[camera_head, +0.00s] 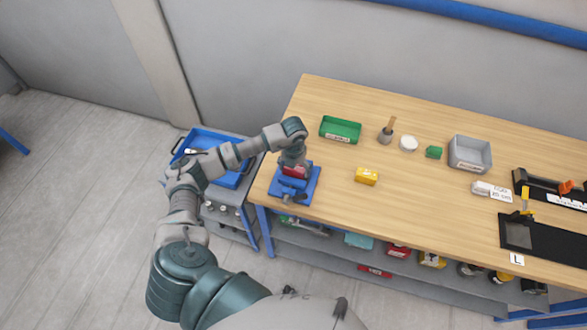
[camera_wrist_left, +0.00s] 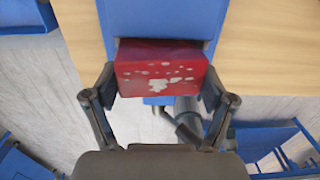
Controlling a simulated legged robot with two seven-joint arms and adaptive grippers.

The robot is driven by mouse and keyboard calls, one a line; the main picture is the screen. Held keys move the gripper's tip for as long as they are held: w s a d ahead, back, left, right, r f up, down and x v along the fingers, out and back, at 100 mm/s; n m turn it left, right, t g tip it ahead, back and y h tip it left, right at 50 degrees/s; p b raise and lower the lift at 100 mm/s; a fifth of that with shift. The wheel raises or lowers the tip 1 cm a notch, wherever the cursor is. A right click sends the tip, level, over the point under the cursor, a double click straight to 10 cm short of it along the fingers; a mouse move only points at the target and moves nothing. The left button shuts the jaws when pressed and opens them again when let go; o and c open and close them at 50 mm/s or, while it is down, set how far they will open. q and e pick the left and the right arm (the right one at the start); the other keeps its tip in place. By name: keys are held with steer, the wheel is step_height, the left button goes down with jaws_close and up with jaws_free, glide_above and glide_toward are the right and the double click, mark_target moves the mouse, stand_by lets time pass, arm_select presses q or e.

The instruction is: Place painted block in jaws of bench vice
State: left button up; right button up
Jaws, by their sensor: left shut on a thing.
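The painted block is red with pale specks; it shows in the wrist view (camera_wrist_left: 160,68) and as a small red patch in the head view (camera_head: 295,171). My left gripper (camera_head: 294,163) points down over the blue bench vice (camera_head: 297,187) at the table's left front corner. In the wrist view its fingers (camera_wrist_left: 159,88) are shut on the block's left and right sides. Blue vice parts (camera_wrist_left: 160,18) show beyond the block and a little below it. The block is at the vice's jaws, but I cannot tell how deep it sits. My right gripper is not in view.
A yellow block (camera_head: 366,176) lies right of the vice. A blue tray (camera_head: 231,180) is on a cart at the left.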

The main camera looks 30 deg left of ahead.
arm_select(q)
steer(key=shift+s+d+f, duration=0.15)
steer(key=shift+d+f, duration=0.15)
steer(key=shift+f, duration=0.05)
steer(key=o, duration=1.6)
steer(key=shift+w, duration=0.3)
steer(key=shift+s+a, duration=0.1)
steer(key=shift+a, duration=0.15)
steer(key=shift+a+r, duration=0.15)
steer(key=shift+r, duration=0.1)
step_height(320, 180, up, 6)
steer(key=shift+r+b, duration=0.15)
steer(key=shift+b, duration=0.55)
steer(key=r, duration=0.4)
steer(key=shift+d+r+b, duration=0.2)
steer(key=shift+d+b, duration=0.05)
steer(key=shift+b, duration=0.05)
steer(key=shift+a+r, duration=0.1)
steer(key=shift+r, duration=0.35)
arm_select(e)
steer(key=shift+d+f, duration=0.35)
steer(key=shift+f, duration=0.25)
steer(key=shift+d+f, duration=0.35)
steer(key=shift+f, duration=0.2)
arm_select(q)
steer(key=shift+a, duration=0.15)
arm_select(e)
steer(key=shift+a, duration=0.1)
